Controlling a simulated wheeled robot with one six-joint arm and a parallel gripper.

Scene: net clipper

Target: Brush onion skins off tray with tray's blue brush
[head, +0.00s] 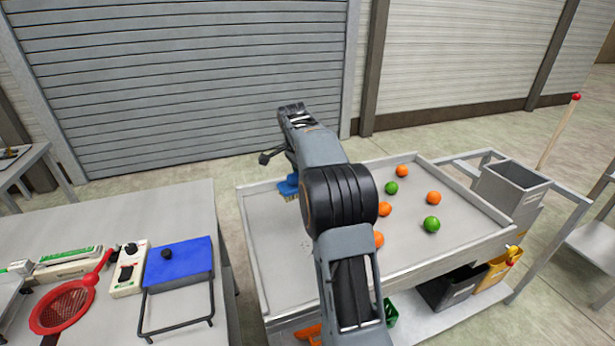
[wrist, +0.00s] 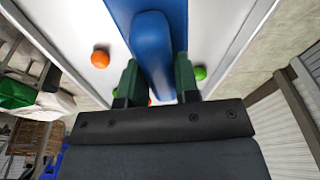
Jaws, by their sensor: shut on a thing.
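The blue brush (head: 289,186) shows at the left far part of the grey tray (head: 283,285), bristles down. Whether the bristles touch the tray is unclear. In the wrist view, the blue brush handle (wrist: 152,45) runs between the green fingers of my gripper (wrist: 157,78), which is shut on it. My arm hides the gripper in the head view and covers the tray's middle. Small pale specks (head: 306,245) lie on the tray left of my arm; I cannot tell if they are onion skins.
Several orange and green balls, such as a green one (head: 432,224), lie on the tray's right half. The tray has raised rims. A left table (head: 100,215) holds a red strainer (head: 65,306) and a blue-topped box (head: 180,262). A grey bin (head: 512,190) stands at right.

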